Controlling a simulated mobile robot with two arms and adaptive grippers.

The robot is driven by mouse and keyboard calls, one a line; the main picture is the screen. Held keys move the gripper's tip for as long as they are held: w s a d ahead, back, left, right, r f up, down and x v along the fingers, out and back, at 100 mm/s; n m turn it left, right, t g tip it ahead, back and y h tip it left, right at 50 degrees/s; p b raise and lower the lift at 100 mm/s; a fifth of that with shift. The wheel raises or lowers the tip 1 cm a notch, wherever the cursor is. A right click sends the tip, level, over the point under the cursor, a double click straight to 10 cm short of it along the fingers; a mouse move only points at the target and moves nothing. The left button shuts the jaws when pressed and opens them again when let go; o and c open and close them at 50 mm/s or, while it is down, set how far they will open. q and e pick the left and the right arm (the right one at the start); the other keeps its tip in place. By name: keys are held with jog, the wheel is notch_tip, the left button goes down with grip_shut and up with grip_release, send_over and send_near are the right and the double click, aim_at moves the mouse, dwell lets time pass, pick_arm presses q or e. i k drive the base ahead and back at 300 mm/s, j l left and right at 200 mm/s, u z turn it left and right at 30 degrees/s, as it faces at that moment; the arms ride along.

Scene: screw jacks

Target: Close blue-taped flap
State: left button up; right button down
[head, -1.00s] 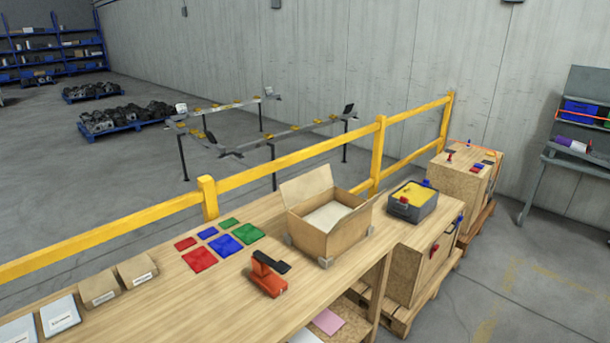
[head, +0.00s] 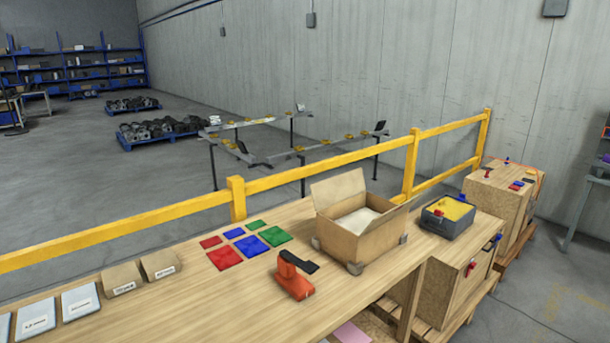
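An open cardboard box (head: 352,244) stands on the wooden workbench. Its rear-left flap (head: 338,188) stands up, and another flap (head: 405,199) leans outward on the right side. I see pale contents inside the box. No blue tape can be made out on either flap at this distance. Neither of my grippers is in view.
An orange tape dispenser (head: 295,276) stands in front of the box. Red, blue and green squares (head: 230,258) lie to its left, with small packages (head: 121,278) further left. A grey bin with yellow contents (head: 446,215) stands right of the box. A yellow railing (head: 237,200) runs behind the bench (head: 215,310).

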aim_at(327, 193)
jog(key=i+l+u, duration=0.15)
jog(key=u, duration=0.25)
jog(key=i+l+u, duration=0.15)
jog(key=u, duration=0.25)
jog(key=i+l+u, duration=0.1)
jog(key=l+u, duration=0.3)
jog(key=j, duration=0.1)
